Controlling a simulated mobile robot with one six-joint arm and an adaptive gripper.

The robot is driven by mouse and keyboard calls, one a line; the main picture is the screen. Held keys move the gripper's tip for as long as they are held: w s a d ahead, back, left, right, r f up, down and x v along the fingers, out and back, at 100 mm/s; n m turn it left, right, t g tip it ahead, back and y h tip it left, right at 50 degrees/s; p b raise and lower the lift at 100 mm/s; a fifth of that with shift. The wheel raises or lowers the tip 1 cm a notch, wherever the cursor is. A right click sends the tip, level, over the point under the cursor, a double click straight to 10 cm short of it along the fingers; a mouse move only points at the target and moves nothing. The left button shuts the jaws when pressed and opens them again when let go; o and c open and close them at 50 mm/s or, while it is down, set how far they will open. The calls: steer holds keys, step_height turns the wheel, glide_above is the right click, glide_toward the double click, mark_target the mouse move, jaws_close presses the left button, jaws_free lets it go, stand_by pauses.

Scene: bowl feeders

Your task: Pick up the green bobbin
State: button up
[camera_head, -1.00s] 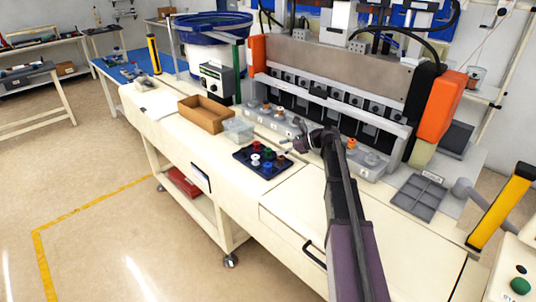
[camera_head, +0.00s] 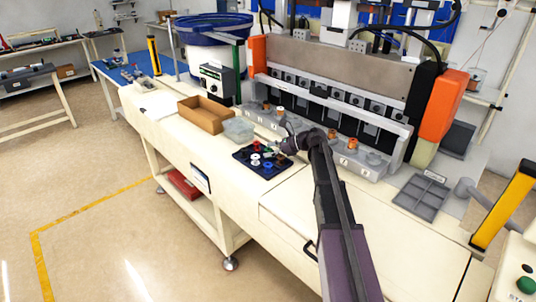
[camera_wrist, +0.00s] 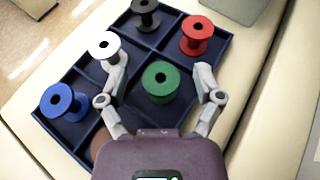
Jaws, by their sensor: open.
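The green bobbin (camera_wrist: 160,80) stands upright in a compartment of the dark blue divided tray (camera_wrist: 75,75). In the wrist view my gripper (camera_wrist: 160,78) is open, with one finger to the left and one to the right of the green bobbin. The left finger is close beside the white bobbin (camera_wrist: 103,46).
In the tray are also a red bobbin (camera_wrist: 197,35), a blue bobbin (camera_wrist: 62,101) and a black bobbin (camera_wrist: 146,14). A clear bin (camera_head: 238,129) and a cardboard box (camera_head: 206,115) stand behind the tray to the left. The grey fixture row (camera_head: 345,160) is to the right.

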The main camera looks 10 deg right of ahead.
mark_target(269, 149)
steer(key=c, duration=1)
steer(key=shift+c, duration=0.2)
steer(key=shift+r, duration=0.2)
step_height(269, 149, up, 3)
steer(key=p, duration=0.3)
steer(key=shift+f, duration=0.1)
steer(key=s+a, duration=0.2)
steer(key=a, duration=0.2)
steer(key=s+a+r+p, duration=0.1)
steer(key=s+a, duration=0.2)
steer(key=a, duration=0.2)
steer(key=s+a+r+p, duration=0.1)
steer(key=s+a, duration=0.2)
steer(key=a, duration=0.1)
steer(key=shift+s+a, duration=0.15)
steer(key=shift+a, duration=0.2)
steer(key=shift+f, duration=0.1)
steer(key=shift+s, duration=0.1)
